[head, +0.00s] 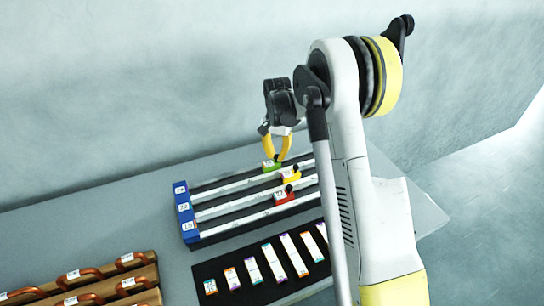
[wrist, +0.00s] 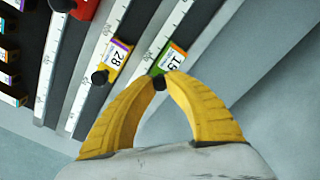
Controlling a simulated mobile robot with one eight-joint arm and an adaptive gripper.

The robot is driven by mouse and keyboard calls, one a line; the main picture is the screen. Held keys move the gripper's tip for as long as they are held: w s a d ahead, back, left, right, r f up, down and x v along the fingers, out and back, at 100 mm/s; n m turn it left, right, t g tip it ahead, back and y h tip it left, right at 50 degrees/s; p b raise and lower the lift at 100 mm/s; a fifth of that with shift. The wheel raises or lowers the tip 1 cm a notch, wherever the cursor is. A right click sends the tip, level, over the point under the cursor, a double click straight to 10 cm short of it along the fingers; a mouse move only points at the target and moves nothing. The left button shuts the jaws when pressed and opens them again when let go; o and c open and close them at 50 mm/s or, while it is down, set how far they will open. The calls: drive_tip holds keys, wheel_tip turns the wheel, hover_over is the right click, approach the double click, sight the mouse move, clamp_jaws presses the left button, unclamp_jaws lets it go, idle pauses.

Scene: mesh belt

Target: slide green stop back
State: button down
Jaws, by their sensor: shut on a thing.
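The green stop (head: 270,166) sits on the far rail of the rail board, toward its right half. In the wrist view the green stop (wrist: 173,57) shows a white label reading 19 and a dark knob. My gripper (head: 277,157) is above the green stop in the head view. In the wrist view its yellow fingers (wrist: 160,80) are closed around the dark knob, which is partly hidden between the fingertips. The yellow stop (wrist: 115,58), labelled 28, is on the neighbouring rail, apart from the fingers. The red stop (head: 284,195) is on the near rail.
A blue end block (head: 186,212) with labels caps the rails' left end. A black mat (head: 222,272) with several coloured strips lies in front. Wooden racks with brown handles (head: 88,272) stand at front left. The grey table (head: 120,207) is bare behind them.

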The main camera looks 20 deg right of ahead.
sight(277, 156)
drive_tip(key=c, duration=1.3)
unclamp_jaws()
drive_tip(key=shift+d, duration=0.25)
drive_tip(key=shift+a, duration=0.15)
drive_tip(key=shift+r, duration=0.1)
wheel_tip(277, 156, up, 12)
drive_tip(key=shift+s, duration=0.1)
